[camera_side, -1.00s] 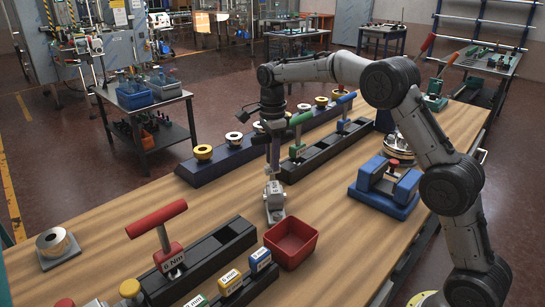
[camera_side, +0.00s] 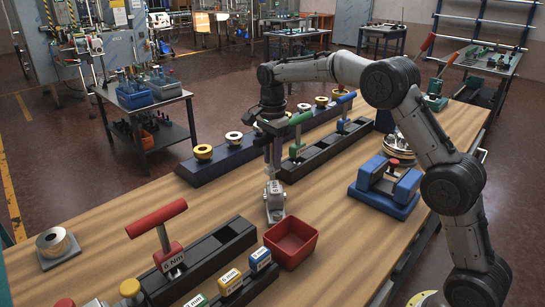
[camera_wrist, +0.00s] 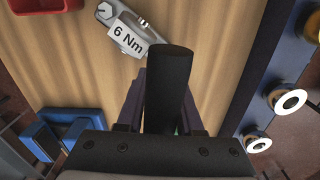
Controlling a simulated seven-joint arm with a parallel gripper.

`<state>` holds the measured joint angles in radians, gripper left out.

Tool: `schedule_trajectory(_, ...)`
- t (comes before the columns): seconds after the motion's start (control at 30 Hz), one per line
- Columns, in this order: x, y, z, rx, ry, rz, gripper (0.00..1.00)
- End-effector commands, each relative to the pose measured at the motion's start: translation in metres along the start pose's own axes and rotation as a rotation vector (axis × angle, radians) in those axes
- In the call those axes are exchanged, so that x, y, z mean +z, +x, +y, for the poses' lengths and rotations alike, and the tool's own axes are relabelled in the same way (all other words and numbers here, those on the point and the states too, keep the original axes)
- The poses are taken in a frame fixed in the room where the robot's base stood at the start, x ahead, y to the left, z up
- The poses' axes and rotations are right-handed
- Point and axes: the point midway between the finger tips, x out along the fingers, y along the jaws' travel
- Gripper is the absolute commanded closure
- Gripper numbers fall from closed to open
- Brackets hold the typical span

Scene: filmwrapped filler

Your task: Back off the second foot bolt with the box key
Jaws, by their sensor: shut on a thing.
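My gripper (camera_side: 272,150) hangs over the middle of the bench, shut on a dark cylindrical handle (camera_wrist: 168,85), which I take to be the box key. A bit of green shows behind the handle in the wrist view. Below my gripper stands a small grey metal foot (camera_side: 275,209) with a white "6 Nm" label. The foot also shows at the top of the wrist view (camera_wrist: 104,12), with a rounded bolt end. The key's lower end is hidden, so I cannot tell whether it touches the bolt.
A red bin (camera_side: 291,243) stands close to the foot, front right. A black rack (camera_side: 322,150) with green and blue T-handles is behind. A red T-handle tool (camera_side: 157,219) stands front left, a blue vice-like fixture (camera_side: 387,188) to the right.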

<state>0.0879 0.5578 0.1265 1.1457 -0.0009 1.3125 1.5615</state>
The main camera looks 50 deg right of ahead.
Motion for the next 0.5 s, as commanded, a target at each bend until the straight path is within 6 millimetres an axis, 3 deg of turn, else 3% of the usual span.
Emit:
schedule_trajectory(0.17,-0.0001,-0.0014,-0.0005,-0.004,-0.152,0.001,1.0)
schedule_trajectory(0.5,0.0,-0.0079,-0.0006,-0.003,-0.087,0.0,1.0)
